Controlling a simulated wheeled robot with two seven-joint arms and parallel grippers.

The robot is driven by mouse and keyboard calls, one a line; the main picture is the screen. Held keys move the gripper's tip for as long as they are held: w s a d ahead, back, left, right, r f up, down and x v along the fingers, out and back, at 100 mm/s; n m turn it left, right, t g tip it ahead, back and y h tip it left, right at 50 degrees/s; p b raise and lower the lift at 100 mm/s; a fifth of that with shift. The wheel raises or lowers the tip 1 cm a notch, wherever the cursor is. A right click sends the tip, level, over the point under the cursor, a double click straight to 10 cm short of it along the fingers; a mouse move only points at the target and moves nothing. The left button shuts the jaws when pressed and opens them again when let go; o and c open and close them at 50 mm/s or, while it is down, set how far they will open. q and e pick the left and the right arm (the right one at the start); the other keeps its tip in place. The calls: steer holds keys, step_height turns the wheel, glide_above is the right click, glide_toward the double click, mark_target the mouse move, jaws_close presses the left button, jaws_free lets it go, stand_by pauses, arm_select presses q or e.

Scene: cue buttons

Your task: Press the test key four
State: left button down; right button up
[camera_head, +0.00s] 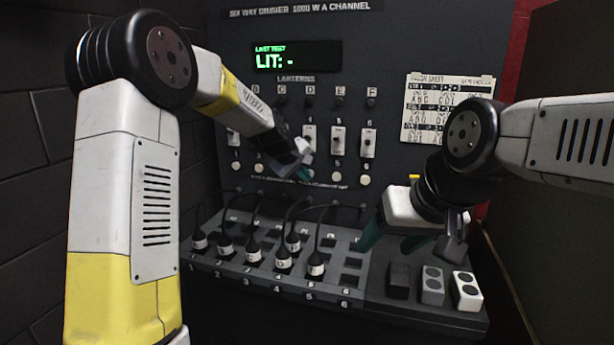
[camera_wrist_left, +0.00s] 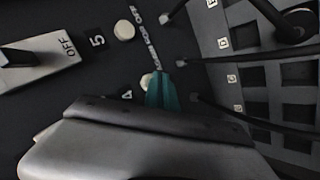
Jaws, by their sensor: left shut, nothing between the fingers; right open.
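The test keys are small cream round buttons in a row under the switches on the dark panel. Key four (camera_wrist_left: 147,80) shows in the left wrist view above the label 4, partly hidden by my fingertips. Key five (camera_wrist_left: 124,30) is clear above it; it also shows in the head view (camera_head: 336,177). My left gripper (camera_wrist_left: 162,78) is shut and empty, its teal tips beside or over key four; contact cannot be told. In the head view my left gripper (camera_head: 303,174) covers key four. My right gripper (camera_head: 392,238) is open and empty above the console's right part.
A green display (camera_head: 297,57) reads "LIT: -". Switches (camera_head: 338,140) line the panel above the keys. Black plugs with cables (camera_head: 253,252) stand in the socket console below. Blocks (camera_head: 432,285) sit at the console's right. A paper chart (camera_head: 447,105) hangs at right.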

arm_select(q)
steer(key=shift+w+d, duration=0.1)
steer(key=shift+w, duration=0.1)
stand_by(0.4)
steer(key=shift+s, duration=0.1)
steer(key=shift+s+a, duration=0.25)
steer(key=shift+s, duration=0.3)
steer(key=shift+s+a, duration=0.3)
steer(key=shift+s, duration=0.65)
steer(key=shift+s+a, duration=0.3)
steer(key=shift+s, duration=0.65)
steer(key=shift+s+a, duration=0.3)
steer(key=shift+s, duration=0.65)
